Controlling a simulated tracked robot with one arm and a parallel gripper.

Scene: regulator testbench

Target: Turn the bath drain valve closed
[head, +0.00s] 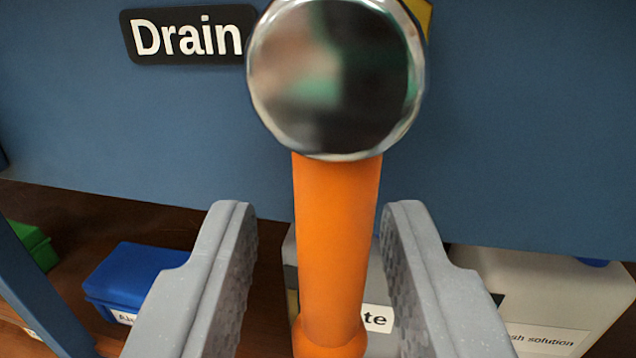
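The drain valve shows in the head view as a round shiny metal hub (335,80) with an orange handle (337,225) that hangs straight down from it. A black "Drain" label (188,35) is on the blue panel to the left of the hub. My gripper (318,215) is open, with one grey finger on each side of the orange handle. A gap shows between each finger and the handle, so it is not gripped. The valve body behind the hub is mostly hidden.
The blue panel (130,120) fills the upper view. Below it, on a brown surface, are a blue box (130,275), a green box (35,245) at the far left, and pale containers (550,285) at the right, one labelled in part "sh solution".

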